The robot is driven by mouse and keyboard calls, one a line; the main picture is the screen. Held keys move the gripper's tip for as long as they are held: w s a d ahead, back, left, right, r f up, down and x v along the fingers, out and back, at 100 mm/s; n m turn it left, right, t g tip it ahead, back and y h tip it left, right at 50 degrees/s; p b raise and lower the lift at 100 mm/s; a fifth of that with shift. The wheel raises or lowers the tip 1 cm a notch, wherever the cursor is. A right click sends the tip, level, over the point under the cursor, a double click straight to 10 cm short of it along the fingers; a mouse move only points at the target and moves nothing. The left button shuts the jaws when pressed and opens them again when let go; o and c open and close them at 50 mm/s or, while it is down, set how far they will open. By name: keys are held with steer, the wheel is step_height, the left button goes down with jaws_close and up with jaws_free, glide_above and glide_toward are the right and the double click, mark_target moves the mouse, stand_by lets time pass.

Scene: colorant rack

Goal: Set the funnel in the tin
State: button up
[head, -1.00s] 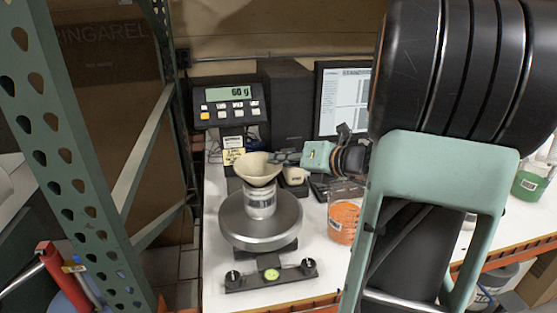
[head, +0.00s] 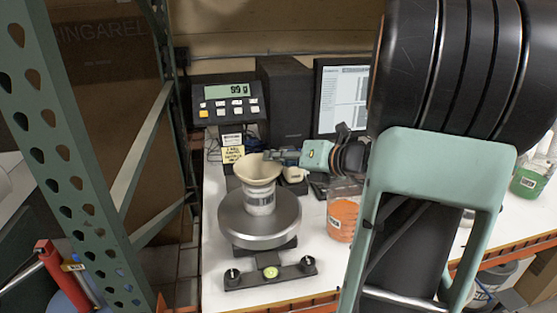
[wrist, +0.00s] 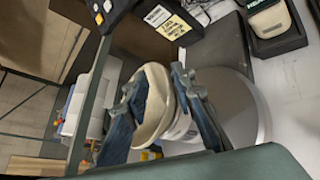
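The cream funnel (head: 259,170) stands mouth up, nearly upright, on the small white tin (head: 260,201), with its lower end hidden at the tin's mouth. The tin stands on the round grey scale pan (head: 235,222). My gripper (head: 273,156) is at the funnel's right rim. In the wrist view, the funnel (wrist: 153,100) lies between the two parted fingers of my gripper (wrist: 157,72), one on its mouth side and one on its outer side. A gap shows between the fingertips, so the gripper looks open. Any light contact with the rim is hard to make out.
The scale display (head: 228,91) behind reads 99 g. A clear container of orange material (head: 343,219) stands right of the pan, near my arm. A green rack post (head: 75,150) rises at the left. A monitor (head: 340,98) and a dark speaker-like box (head: 285,100) stand behind.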

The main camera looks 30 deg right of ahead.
steer(key=v, duration=1.2)
steer(key=shift+r, duration=0.25)
